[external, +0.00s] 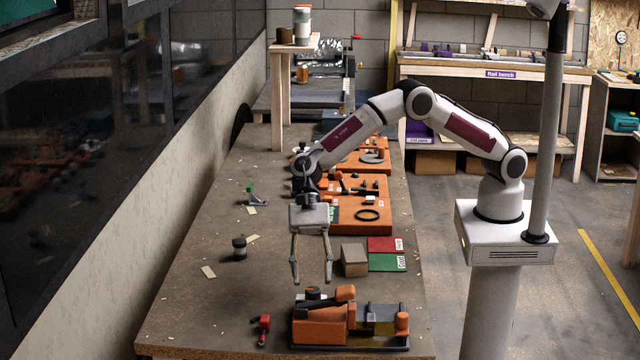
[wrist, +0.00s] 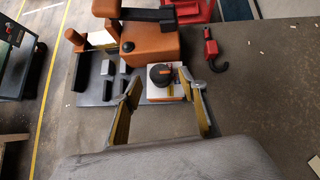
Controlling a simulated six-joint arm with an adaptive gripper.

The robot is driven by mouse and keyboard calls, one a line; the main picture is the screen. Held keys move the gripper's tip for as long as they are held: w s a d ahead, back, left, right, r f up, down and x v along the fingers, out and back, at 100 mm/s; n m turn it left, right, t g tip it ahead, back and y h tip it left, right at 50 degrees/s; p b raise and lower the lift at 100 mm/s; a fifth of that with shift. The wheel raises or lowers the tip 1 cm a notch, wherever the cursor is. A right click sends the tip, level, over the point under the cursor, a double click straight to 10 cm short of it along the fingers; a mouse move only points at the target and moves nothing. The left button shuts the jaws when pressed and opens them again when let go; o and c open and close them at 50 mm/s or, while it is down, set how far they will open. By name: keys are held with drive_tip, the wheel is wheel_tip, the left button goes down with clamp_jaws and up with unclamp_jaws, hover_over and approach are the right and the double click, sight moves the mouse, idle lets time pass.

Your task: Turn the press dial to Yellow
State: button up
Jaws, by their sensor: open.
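The press (external: 320,325) is an orange and grey machine near the front of the workbench; its orange body (wrist: 150,45) also fills the upper middle of the wrist view. The dial (wrist: 160,76) is a round black knob with an orange mark, on a white plate with some yellow patches. The mark points to the right in the wrist view; the plate's labels are too small to read. My gripper (external: 312,281) points down above the far side of the press. In the wrist view its fingers (wrist: 160,84) are open, spread on either side of the dial, with nothing held.
A red hook-like tool (external: 262,330) lies left of the press. A cardboard-coloured box (external: 354,260) and red and green cards (external: 386,262) lie behind it. A dark jar (external: 239,248) stands farther left. Orange trays (external: 360,205) lie behind. The bench's left front is mostly clear.

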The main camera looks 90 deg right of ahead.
sight(313, 289)
drive_tip(key=shift+x, duration=2.3)
drive_tip(key=c, duration=1.1)
